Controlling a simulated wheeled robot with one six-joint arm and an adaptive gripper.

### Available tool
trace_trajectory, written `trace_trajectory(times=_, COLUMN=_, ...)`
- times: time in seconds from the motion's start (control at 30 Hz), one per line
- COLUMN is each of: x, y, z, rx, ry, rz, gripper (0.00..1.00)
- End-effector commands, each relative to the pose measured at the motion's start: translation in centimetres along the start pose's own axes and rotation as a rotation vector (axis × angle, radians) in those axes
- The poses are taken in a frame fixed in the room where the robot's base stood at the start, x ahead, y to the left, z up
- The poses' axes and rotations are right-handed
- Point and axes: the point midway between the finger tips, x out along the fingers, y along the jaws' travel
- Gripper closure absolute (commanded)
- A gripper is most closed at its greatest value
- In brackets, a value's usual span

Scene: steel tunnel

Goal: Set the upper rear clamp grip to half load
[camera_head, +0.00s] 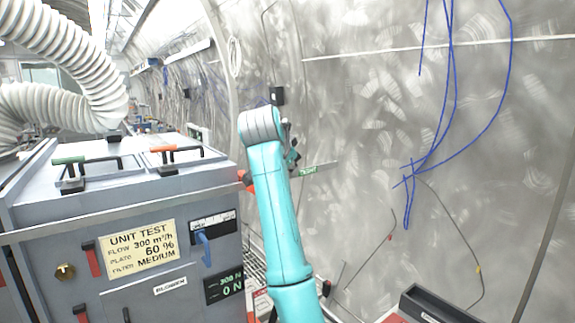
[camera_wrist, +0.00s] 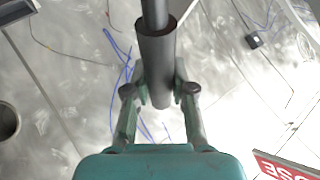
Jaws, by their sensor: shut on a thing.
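My gripper (camera_wrist: 158,82) is shut on a dark grey cylindrical grip (camera_wrist: 157,50) in the wrist view. The grip sits on a thinner dark rod that runs out of the top of the picture. In the head view my gripper (camera_head: 292,150) is mostly hidden behind my teal arm, to the right of the grey test unit (camera_head: 60,285). A red part (camera_head: 245,178) shows at the unit's upper right edge, beside my arm. A small display (camera_head: 224,286) on the unit's front seems to read 308 N above 0 N. Which clamp the held grip belongs to cannot be told.
The unit's top carries a green-gripped handle (camera_head: 68,161) and an orange-gripped one (camera_head: 162,149). A blue lever (camera_head: 204,248) is on its front. White ribbed hoses (camera_head: 70,50) hang at upper left. Blue cables (camera_head: 447,100) hang on the curved steel wall to the right.

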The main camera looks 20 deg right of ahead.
Motion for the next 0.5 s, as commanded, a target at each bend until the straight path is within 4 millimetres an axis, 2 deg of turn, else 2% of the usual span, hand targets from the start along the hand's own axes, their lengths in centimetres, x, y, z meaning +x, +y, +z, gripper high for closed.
trace_trajectory(times=0.03, x=-0.01, y=-0.04, z=0.0, rx=-0.001, ry=0.0, rz=-0.001, gripper=1.0)
trace_trajectory(times=0.07, x=-0.01, y=-0.04, z=0.0, rx=-0.001, ry=0.0, rz=-0.001, gripper=0.71)
trace_trajectory(times=0.13, x=-0.01, y=-0.04, z=0.0, rx=-0.001, ry=0.001, rz=-0.001, gripper=0.54)
trace_trajectory(times=0.17, x=-0.01, y=-0.04, z=0.0, rx=-0.001, ry=0.001, rz=-0.001, gripper=0.49)
trace_trajectory(times=0.5, x=-0.23, y=-0.04, z=-0.01, rx=-0.001, ry=0.001, rz=-0.001, gripper=0.49)
